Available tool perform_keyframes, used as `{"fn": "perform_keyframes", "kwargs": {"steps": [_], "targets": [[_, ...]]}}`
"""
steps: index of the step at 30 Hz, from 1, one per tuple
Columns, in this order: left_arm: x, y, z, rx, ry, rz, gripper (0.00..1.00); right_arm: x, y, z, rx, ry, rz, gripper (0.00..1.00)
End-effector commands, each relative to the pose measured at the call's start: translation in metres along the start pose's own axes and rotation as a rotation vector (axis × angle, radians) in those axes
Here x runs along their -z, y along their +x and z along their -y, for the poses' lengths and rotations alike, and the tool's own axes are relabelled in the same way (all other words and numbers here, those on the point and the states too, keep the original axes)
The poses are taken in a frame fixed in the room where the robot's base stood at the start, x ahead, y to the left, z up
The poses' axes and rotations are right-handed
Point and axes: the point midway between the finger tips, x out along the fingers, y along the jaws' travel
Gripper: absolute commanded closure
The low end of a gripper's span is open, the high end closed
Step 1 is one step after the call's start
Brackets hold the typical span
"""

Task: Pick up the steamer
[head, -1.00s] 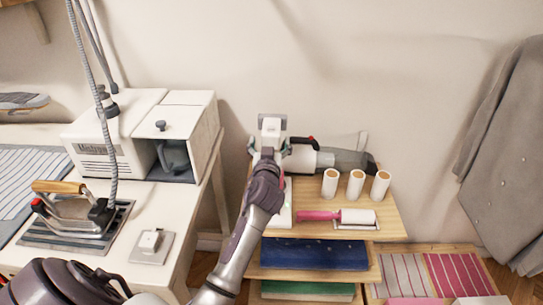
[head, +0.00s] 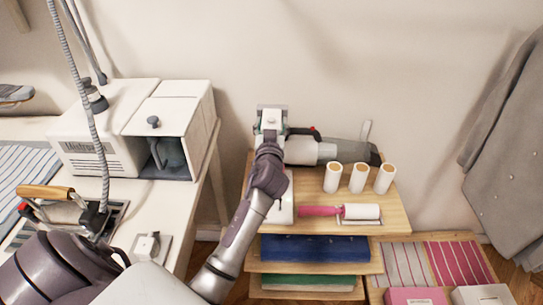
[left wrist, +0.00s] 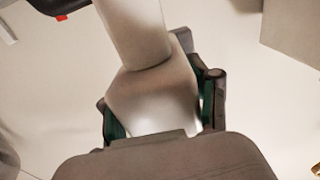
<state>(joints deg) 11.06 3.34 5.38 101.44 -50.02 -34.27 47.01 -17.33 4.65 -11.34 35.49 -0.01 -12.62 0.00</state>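The steamer looks like the white upright tool at the left end of the wooden shelf; its pale head (head: 272,116) shows above my gripper. In the left wrist view its white body (left wrist: 155,95) runs between the fingers. My left gripper (head: 271,132) is around it, and in the left wrist view the dark fingers (left wrist: 158,112) with green pads lie close against both sides, seemingly closed on it. The gripper and forearm hide much of its lower part in the head view. I cannot tell whether it is clear of the shelf. My right gripper is not in view.
A grey-and-white handheld vacuum (head: 330,152) lies just right of the gripper. Several white rolls and a pink-handled lint roller (head: 345,211) are on the wooden shelf (head: 390,218). A white machine (head: 175,125) and an iron stand on the left table. A grey jacket (head: 510,165) hangs at right.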

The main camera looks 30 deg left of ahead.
Motion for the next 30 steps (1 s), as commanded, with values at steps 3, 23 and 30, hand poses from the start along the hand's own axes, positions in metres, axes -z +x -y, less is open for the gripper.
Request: {"fn": "perform_keyframes", "kwargs": {"steps": [3,23,30], "targets": [[-0.002,0.0,0.0,0.001,0.001,0.004,0.76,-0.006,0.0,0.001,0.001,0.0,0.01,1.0],[0.012,0.004,0.0,-0.002,-0.001,-0.004,1.0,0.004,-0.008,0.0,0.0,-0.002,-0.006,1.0],[0.033,0.012,0.001,-0.006,-0.001,-0.007,1.0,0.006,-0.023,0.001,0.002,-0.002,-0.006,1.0]]}}
